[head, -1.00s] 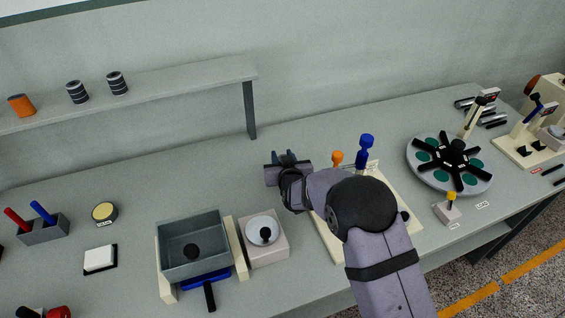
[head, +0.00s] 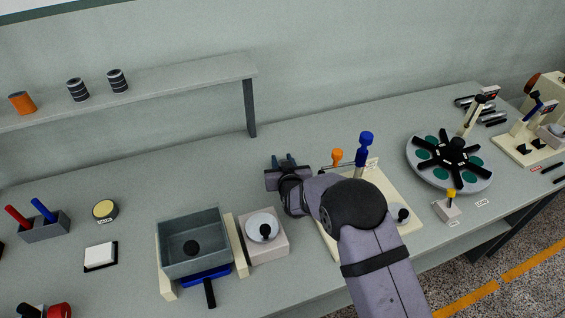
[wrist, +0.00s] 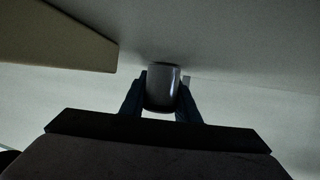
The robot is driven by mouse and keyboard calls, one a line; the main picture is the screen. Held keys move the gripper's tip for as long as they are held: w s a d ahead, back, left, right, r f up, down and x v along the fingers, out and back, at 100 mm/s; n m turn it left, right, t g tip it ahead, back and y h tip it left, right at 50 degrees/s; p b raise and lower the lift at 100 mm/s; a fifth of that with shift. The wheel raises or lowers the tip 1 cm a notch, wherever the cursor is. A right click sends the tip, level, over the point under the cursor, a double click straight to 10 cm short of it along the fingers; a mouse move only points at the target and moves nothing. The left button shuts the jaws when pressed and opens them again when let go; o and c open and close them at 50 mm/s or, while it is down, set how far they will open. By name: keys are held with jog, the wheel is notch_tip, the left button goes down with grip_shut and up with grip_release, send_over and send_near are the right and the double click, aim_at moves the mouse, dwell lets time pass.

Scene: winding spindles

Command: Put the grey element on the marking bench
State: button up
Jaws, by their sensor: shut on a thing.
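A grey, smooth cylinder, the grey element (wrist: 162,87), is between the two dark blue fingers of my gripper (wrist: 161,103) in the wrist view. The fingers are shut on its sides. In the head view my gripper (head: 285,160) is over the middle of the bench, left of a cream fixture board (head: 383,180) with a blue-handled lever and an orange knob. The element is hidden there. My arm covers part of that board. The labels are too small to read, so I cannot tell which station is the marking bench.
A grey bin (head: 193,240) and a pale block with a round dish (head: 263,238) stand in front, left of my arm. A round turntable (head: 450,160) is at right, beside a small block with a yellow knob (head: 449,207). A raised shelf (head: 170,85) runs behind.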

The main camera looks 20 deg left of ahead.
jog(key=shift+s+d+f, duration=0.15)
jog(key=shift+f, duration=0.25)
jog(key=shift+s+d+f, duration=0.1)
jog(key=shift+f, duration=0.25)
jog(key=o, duration=1)
jog(key=shift+f, duration=0.1)
jog(key=shift+o, duration=0.2)
jog(key=shift+w+a+r+p, duration=0.1)
jog(key=shift+r+p, duration=0.5)
jog(key=shift+p, duration=0.2)
jog(key=b+v, duration=0.1)
jog(key=v, duration=0.7)
jog(key=b+v, duration=0.1)
jog(key=v, duration=0.2)
jog(key=shift+s+r+b, duration=0.25)
jog(key=shift+r+b, duration=0.05)
jog(key=shift+r, duration=0.1)
